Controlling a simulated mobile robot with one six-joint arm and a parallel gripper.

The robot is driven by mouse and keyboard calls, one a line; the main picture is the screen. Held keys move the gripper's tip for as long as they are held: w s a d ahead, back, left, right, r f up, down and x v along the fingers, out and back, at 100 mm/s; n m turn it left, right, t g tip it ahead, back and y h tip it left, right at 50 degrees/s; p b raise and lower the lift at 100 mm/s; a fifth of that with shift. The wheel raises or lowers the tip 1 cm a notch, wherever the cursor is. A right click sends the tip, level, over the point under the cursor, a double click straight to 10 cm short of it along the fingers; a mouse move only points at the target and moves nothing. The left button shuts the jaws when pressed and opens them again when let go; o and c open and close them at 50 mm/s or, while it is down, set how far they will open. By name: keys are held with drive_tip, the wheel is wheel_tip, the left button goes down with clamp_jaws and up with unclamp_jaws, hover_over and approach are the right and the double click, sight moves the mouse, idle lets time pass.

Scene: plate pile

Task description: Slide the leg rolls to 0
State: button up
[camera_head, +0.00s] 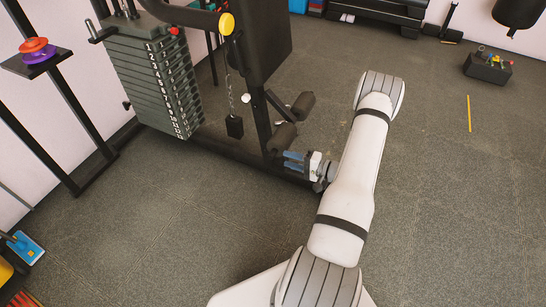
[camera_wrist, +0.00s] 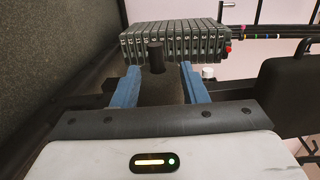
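Two dark foam leg rolls show in the head view on the machine's upright: an upper one (camera_head: 303,105) and a lower one (camera_head: 283,137). My gripper (camera_head: 292,160) is low beside the upright, just below the lower roll in the picture. In the wrist view my gripper's (camera_wrist: 160,88) two blue fingers stand wide apart. A dark roll-like part (camera_wrist: 163,88) with a black peg (camera_wrist: 155,57) shows in the gap between them. I cannot tell whether the fingers touch it. The 0 mark cannot be made out.
The weight stack (camera_head: 160,85) stands to the left, and the seat pad (camera_head: 262,40) is above the rolls. A black weight (camera_head: 235,127) hangs on a chain. The machine's base rail (camera_head: 235,153) runs along the floor.

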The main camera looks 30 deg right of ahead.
sight(273, 153)
drive_tip(key=b+x, duration=0.1)
drive_tip(key=x, duration=0.6)
drive_tip(key=shift+w+f+b, duration=0.15)
drive_tip(key=shift+w+b, duration=0.15)
clamp_jaws()
idle(0.4)
